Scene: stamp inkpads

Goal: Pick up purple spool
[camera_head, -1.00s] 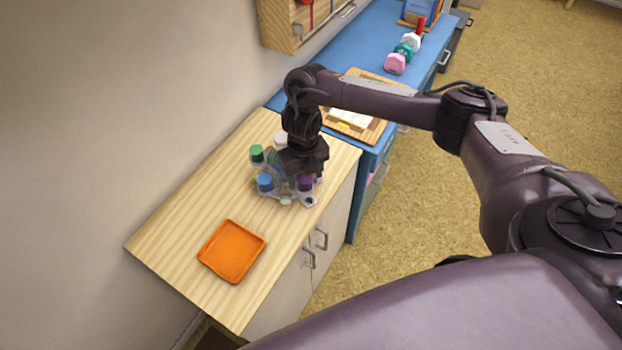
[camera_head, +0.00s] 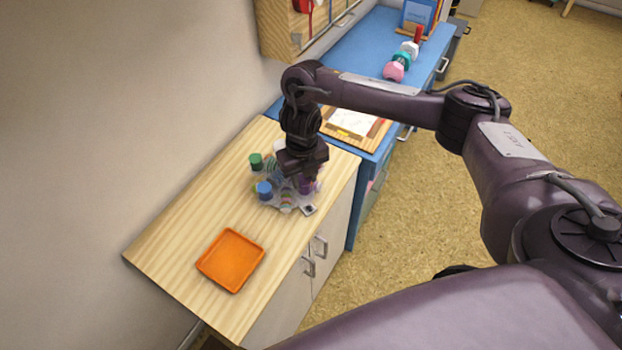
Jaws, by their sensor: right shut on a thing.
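The purple spool (camera_head: 305,187) is at the right side of a grey holder (camera_head: 272,200) on the wooden counter, partly hidden by my right gripper. My right gripper (camera_head: 304,178) points down over the holder and is shut on the purple spool. I cannot tell whether the spool is clear of the holder. A blue spool (camera_head: 264,190) and a green spool (camera_head: 256,161) stand at the holder's left side. My left gripper is not in view.
An orange tray (camera_head: 231,260) lies on the near part of the wooden counter (camera_head: 180,235). A clipboard (camera_head: 354,122) lies on the blue counter behind, with pink and teal things (camera_head: 394,70) farther back. A wall runs along the left.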

